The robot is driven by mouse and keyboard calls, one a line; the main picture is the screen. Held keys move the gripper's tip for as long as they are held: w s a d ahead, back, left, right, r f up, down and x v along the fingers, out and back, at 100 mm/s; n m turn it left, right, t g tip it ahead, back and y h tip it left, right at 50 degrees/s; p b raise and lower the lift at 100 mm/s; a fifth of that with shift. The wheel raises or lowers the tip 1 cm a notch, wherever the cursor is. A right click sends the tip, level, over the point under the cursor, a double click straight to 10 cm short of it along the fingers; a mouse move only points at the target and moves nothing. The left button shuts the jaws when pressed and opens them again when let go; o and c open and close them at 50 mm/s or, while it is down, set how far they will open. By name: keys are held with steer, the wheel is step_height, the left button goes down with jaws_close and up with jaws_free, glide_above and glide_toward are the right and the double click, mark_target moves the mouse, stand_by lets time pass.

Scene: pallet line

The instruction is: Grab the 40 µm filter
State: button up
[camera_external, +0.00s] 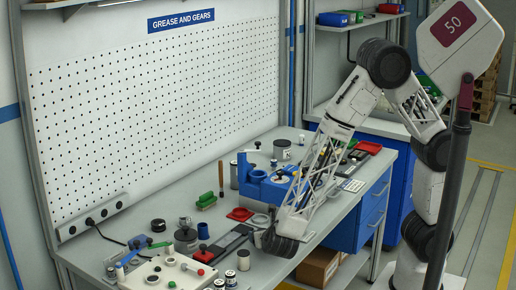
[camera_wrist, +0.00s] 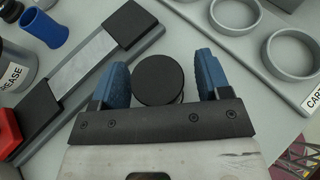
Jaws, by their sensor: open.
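In the wrist view a round black-topped cylinder (camera_wrist: 158,67) stands between the two blue fingers of my gripper (camera_wrist: 161,80). The fingers are apart, one on each side of it, with a narrow gap to each. No label shows on its top, so I cannot tell whether it is the 40 µm filter. In the external view my gripper (camera_external: 281,243) is low over the front part of the bench and hides what is under it. Small cylinders (camera_external: 243,259) stand to its left, their labels too small to read.
A grey holder with rings (camera_wrist: 245,45) lies at right in the wrist view. A grey bar with black end blocks (camera_wrist: 88,75) lies at left, near a blue part (camera_wrist: 50,30) and a labelled can (camera_wrist: 15,65). A blue vise (camera_external: 262,187) stands behind my gripper.

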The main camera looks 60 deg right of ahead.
steer(key=c, duration=1)
steer(key=shift+o, duration=0.2)
steer(key=shift+r, duration=0.15)
steer(key=shift+r, duration=1.7)
steer(key=s+d, duration=0.3)
steer(key=s, duration=0.4)
steer(key=s+d+r, duration=0.1)
steer(key=s+d, duration=0.3)
steer(key=s, duration=0.3)
steer(key=shift+s+r, duration=0.2)
